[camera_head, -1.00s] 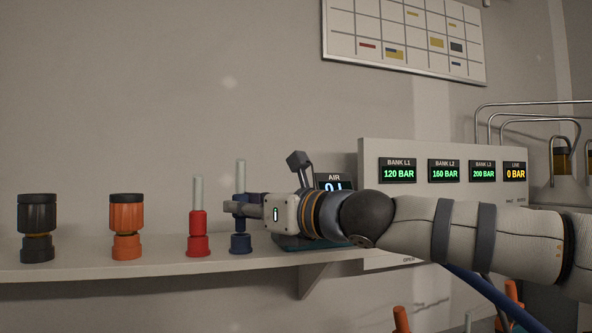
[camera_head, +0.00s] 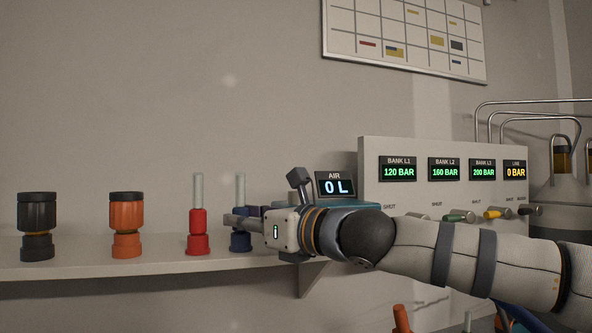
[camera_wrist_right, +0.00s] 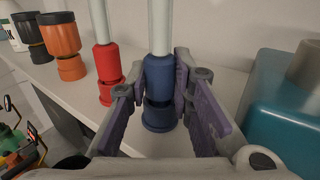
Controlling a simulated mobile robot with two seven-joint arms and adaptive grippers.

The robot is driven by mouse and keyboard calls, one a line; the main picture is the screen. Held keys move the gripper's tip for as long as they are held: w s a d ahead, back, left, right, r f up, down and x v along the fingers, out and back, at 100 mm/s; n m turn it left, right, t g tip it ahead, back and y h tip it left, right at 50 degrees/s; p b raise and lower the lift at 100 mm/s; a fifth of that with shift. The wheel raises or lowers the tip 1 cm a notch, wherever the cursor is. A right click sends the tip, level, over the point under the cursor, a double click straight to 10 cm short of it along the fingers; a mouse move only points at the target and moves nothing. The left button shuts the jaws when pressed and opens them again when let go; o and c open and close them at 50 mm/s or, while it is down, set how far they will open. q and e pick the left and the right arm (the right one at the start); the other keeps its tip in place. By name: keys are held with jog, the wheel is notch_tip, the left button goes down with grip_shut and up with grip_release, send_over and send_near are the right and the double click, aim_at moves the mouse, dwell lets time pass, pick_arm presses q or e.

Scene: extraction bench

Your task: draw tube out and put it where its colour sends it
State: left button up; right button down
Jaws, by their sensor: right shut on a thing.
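My right gripper (camera_head: 240,216) is shut on the blue-collared tube (camera_head: 240,190), a pale clear tube that stands upright. In the right wrist view its blue collar (camera_wrist_right: 160,75) is between the fingers, directly above the blue socket (camera_wrist_right: 157,117). The collar's foot appears to meet the socket; how deep it sits cannot be told. A similar tube with a red collar (camera_head: 198,220) stands upright in a red socket (camera_head: 197,244), just left of it. My left gripper is not in view.
The shelf (camera_head: 150,258) also holds an orange fitting (camera_head: 127,215) and a black fitting (camera_head: 37,215). Behind my right wrist is a teal unit with an AIR display (camera_head: 336,185) reading 0 L. A valve panel (camera_head: 440,193) stands to the right.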

aim_at(242, 187)
jog(key=c, duration=1.3)
grip_release()
jog(key=shift+f, duration=0.15)
jog(key=shift+c, duration=0.2)
notch_tip(242, 187, up, 6)
jog(key=shift+f, duration=0.25)
jog(key=shift+s+a+r, duration=0.1)
jog(key=shift+a, duration=0.2)
jog(key=shift+d+r, duration=0.15)
jog(key=shift+r, duration=0.95)
jog(key=shift+d+r, duration=0.15)
jog(key=shift+r, duration=0.9)
